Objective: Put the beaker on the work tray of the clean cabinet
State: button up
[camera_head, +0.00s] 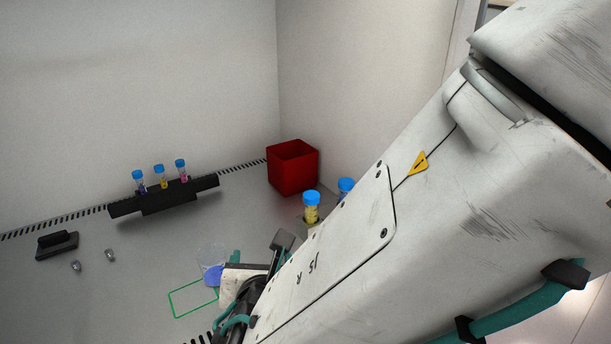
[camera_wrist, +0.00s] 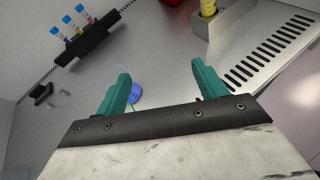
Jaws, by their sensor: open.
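The clear beaker (camera_head: 212,262) with blue-violet contents stands upright on the grey work tray (camera_head: 130,290), by the upper right corner of a green outlined rectangle (camera_head: 193,313). In the wrist view the beaker's blue contents (camera_wrist: 136,92) show beside the left finger, on its inner side; its clear walls are hard to make out. My gripper (camera_wrist: 160,72) is open, its two teal fingers apart with nothing gripped between them. In the head view my gripper is just right of the beaker and mostly hidden by my arm. I cannot tell whether a finger touches the beaker.
A black rack (camera_head: 165,199) with blue-capped tubes stands at the back left, near a black block (camera_head: 57,245) and two small metal pieces. A red bin (camera_head: 293,168) is in the back corner. Larger blue-capped tubes (camera_head: 311,207) stand near my arm. The middle of the tray is clear.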

jog(key=w+d+r+m+g+h, duration=0.1)
jog(key=d+r+m+g+h, duration=0.15)
jog(key=d+m, duration=0.5)
jog(key=d+r+m+g+h, duration=0.25)
jog(key=d+m, duration=0.25)
jog(key=d, duration=0.5)
jog(key=w+d+r+m+g+h, duration=0.1)
jog(key=d+m+h, duration=0.4)
jog(key=d, duration=0.4)
jog(key=s+d+r+m+g+y, duration=0.1)
jog(key=s+d+m+g+y, duration=0.2)
jog(key=s+m, duration=0.4)
jog(key=s+d+r+m+g+y, duration=0.2)
jog(key=s+m+y, duration=0.3)
jog(key=m, duration=0.6)
jog(key=shift+s+d+g, duration=0.5)
jog(key=shift+s+d, duration=0.1)
jog(key=shift+s, duration=0.65)
